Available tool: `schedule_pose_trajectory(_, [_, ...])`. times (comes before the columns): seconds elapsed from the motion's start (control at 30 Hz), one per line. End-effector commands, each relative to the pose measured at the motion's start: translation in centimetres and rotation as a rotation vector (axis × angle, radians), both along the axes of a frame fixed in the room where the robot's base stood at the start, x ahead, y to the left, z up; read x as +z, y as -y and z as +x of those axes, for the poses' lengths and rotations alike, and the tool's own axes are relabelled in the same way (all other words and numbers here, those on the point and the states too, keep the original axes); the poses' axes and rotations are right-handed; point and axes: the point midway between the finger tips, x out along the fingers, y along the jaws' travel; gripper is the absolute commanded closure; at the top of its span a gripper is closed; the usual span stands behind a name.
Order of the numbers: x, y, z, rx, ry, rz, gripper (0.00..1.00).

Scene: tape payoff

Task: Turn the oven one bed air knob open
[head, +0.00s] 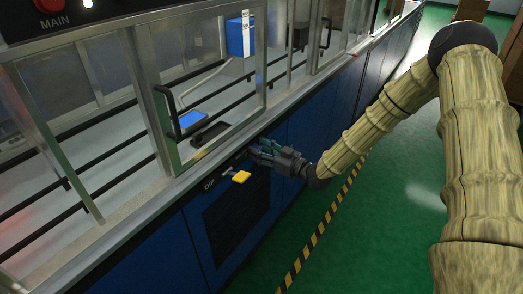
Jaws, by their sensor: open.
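A yellow knob (241,177) sticks out from the upper edge of the machine's blue front panel. A small label left of it seems to read "DIP"; no oven or bed air label can be read. My gripper (260,153) is open and comes in from the right, at the front panel just above and right of the yellow knob in the picture. It appears apart from this knob. Whatever is behind the gripper's fingers is hidden, and I cannot tell whether another knob is there.
A framed glass door with a black handle (166,110) stands above the grey ledge. Inside are a blue screen (192,118), black rails and a blue box (240,36). A dark vent (238,216) sits below the knob. The green floor (395,225) with a yellow-black stripe (315,240) is clear.

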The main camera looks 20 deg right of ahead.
Motion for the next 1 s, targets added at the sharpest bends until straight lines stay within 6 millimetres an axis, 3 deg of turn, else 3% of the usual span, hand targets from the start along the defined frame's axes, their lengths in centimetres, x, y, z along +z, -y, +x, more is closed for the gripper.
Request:
schedule_pose_trajectory(0.27, [0.0, 1.4, -1.7, -0.001, 0.000, 0.000, 0.52])
schedule_pose_trajectory(0.7, [0.0, 6.2, -7.7, -0.002, 0.000, 0.000, 0.52])
schedule_pose_trajectory(1.0, [0.0, 7.4, -9.3, 0.000, 0.001, 0.001, 0.52])
